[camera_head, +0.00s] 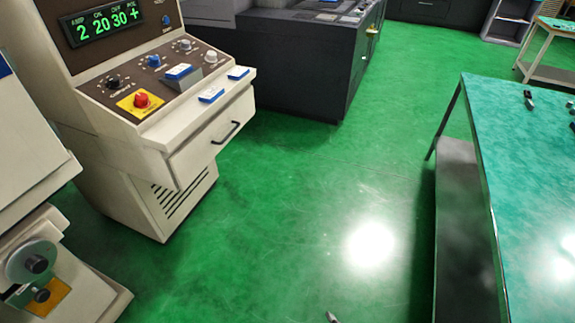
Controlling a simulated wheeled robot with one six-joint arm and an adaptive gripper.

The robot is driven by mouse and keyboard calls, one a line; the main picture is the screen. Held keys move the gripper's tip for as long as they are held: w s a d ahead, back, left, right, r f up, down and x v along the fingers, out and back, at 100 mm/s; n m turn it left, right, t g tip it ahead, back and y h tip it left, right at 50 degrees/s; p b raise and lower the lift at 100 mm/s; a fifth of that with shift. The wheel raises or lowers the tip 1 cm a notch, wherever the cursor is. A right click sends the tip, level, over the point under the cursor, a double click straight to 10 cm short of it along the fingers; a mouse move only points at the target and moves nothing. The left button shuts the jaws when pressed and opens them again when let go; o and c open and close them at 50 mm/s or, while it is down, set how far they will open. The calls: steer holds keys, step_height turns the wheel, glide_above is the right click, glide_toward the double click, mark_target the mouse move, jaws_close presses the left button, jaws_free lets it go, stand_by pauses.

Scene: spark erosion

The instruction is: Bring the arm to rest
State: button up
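At the bottom edge, right of the middle, a small grey tip (332,317) shows against the green floor. It looks like the end of my gripper, but too little of it is in the picture to be sure. The rest of my arm is out of view. Whether the gripper is open or shut, or holds anything, cannot be seen.
A beige control cabinet (190,150) with a lit display, knobs and a red button stands at left. Beside it is a beige machine (25,150). A dark machine (300,65) stands behind. A green-topped table (515,170) is at right. The floor (310,200) between is clear.

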steer(key=s+d+r+m+t+h, duration=0.1)
steer(key=s+d+r+m, duration=0.25)
steer(key=s, duration=0.35)
steer(key=s+d+r+m+t, duration=0.1)
steer(key=s+d+r+m, duration=0.1)
steer(key=s+r, duration=0.3)
steer(key=s+d+r+m+t+h, duration=0.1)
steer(key=s+r+m, duration=0.5)
steer(key=s+r, duration=0.6)
steer(key=shift+d+r+m+t+h, duration=0.4)
steer(key=shift+d+r+t, duration=0.1)
steer(key=shift+d+r, duration=0.5)
steer(key=shift+o, duration=0.4)
steer(key=shift+w, duration=0.1)
